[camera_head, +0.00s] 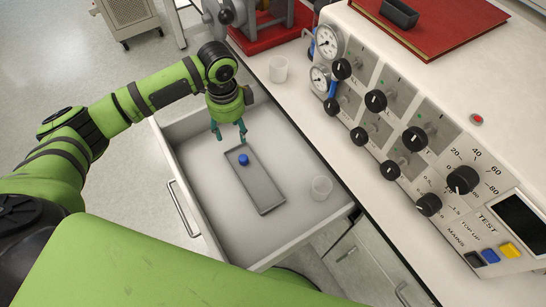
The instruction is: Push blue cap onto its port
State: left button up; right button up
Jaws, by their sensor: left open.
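The blue cap (244,159) lies near the far end of a grey tray (266,191) inside an open drawer (200,187). My left gripper (230,137) points down over the drawer, just beyond the cap and the tray's far edge. Its two fingers are apart with nothing visible between them. The cap is apart from the fingers in the picture. I cannot tell which port belongs to the cap. My right gripper is not in view.
Another beaker (278,69) stands on the counter. A control panel (400,130) with knobs and gauges is at the right. A red stand (262,35) is at the back.

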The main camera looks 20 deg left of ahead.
pick_arm(q)
jog(key=b, duration=0.3)
send_near(241, 159)
jog(key=f+b, duration=0.1)
jog(key=b, duration=0.1)
jog(key=shift+s+a+f+b, duration=0.1)
jog(key=shift+a+f+b, duration=0.15)
jog(key=shift+f+b, duration=0.1)
jog(key=shift+d+f, duration=0.1)
jog(key=shift+d, duration=0.15)
jog(key=shift+f, duration=0.85)
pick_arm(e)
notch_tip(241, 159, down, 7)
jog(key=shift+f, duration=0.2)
